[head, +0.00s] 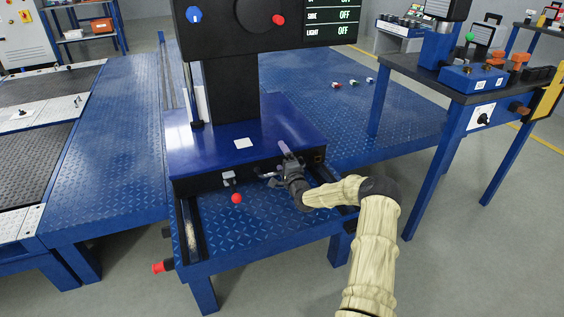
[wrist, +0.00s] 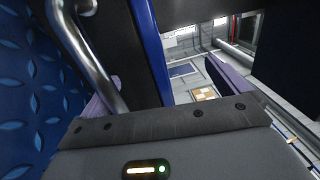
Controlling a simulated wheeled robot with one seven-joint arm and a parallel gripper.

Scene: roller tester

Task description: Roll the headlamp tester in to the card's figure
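The headlamp tester has a dark column (head: 231,88) standing on a blue carriage (head: 290,125) with a black front face. A small blank-looking white card (head: 243,143) lies on top of the carriage; no figure is readable on it. My gripper (head: 280,164) is at the right part of the carriage front, by a metal handle (head: 264,176). In the wrist view a bent silver bar (wrist: 88,55) passes beside the left finger. The purple fingertips of my gripper (wrist: 165,92) stand wide apart, with no object clearly clasped. Whether a finger touches the bar cannot be told.
A red ball knob (head: 237,198) stands before the carriage, and a red-tipped lever (head: 162,267) sticks out at lower left. Rails (head: 190,235) flank the blue chequered bed. A blue workbench (head: 466,88) stands to the right. The screen (head: 319,22) shows OFF lines.

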